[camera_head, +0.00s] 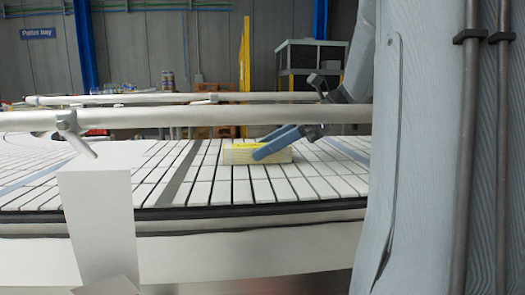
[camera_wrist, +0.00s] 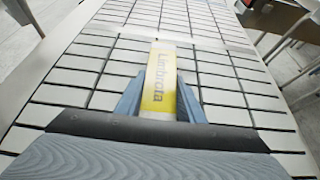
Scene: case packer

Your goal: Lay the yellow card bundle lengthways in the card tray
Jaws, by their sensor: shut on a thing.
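The yellow card bundle (camera_head: 238,157) is a pale block with a yellow top, lying on or just above the slatted conveyor. In the wrist view the bundle (camera_wrist: 160,78) shows a yellow and white face with the lettering "Limbrota". My gripper (camera_head: 257,146) reaches in from the right with its blue fingers on the bundle. In the wrist view the fingers stand on either side of it, shut on it. The bundle's near end is hidden by the gripper body. I cannot make out the card tray in either view.
The slatted conveyor (camera_head: 150,185) is clear around the bundle. A pale guard rail (camera_head: 200,117) crosses in front of my arm, and another rail runs behind. A white block-like post (camera_head: 98,215) stands at the front left. Orange crates (camera_head: 215,131) stand behind.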

